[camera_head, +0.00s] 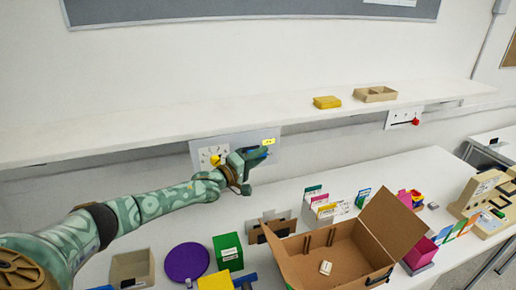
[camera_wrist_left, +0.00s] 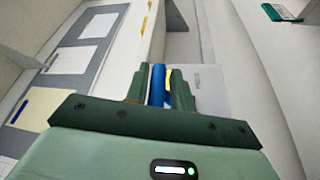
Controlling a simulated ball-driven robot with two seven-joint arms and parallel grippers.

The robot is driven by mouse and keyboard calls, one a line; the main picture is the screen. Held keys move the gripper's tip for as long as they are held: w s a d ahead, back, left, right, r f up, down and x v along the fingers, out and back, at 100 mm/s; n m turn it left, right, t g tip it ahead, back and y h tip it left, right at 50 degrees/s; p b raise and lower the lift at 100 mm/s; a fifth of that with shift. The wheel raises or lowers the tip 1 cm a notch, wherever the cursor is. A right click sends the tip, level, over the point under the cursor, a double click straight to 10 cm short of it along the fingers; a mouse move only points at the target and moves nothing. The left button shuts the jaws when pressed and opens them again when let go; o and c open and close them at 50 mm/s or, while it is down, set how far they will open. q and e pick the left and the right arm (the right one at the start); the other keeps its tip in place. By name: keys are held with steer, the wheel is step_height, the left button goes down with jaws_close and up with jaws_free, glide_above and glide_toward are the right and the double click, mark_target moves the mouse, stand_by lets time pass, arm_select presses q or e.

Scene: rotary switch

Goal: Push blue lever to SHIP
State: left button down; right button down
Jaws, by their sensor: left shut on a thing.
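A pale switch panel (camera_head: 207,152) is mounted on the wall below the shelf. The blue lever (camera_head: 259,153) is at its right side, partly covered by my left gripper (camera_head: 256,157). In the left wrist view the blue lever (camera_wrist_left: 158,86) stands between the two green fingers of my left gripper (camera_wrist_left: 161,82), which is shut on it. A small yellow label (camera_head: 268,141) is just above the lever; its text is too small to read. My right gripper is not in view.
A yellow knob (camera_head: 215,160) is on the panel's left part. Another panel with a red lever (camera_head: 415,121) is further right. The shelf (camera_head: 200,125) overhangs both.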

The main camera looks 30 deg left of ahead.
arm_select(q)
steer(key=shift+w+a+r+n+g+y+p, duration=0.1)
steer(key=shift+a+r+n+g+y+p, duration=0.2)
steer(key=shift+r+n+p, duration=0.45)
steer(key=shift+f, duration=0.15)
steer(key=c, duration=1.2)
jaws_free()
steer(key=shift+w, duration=0.1)
steer(key=shift+c, duration=0.2)
steer(key=shift+a+f, duration=0.15)
steer(key=shift+f, duration=0.05)
steer(key=shift+f, duration=0.1)
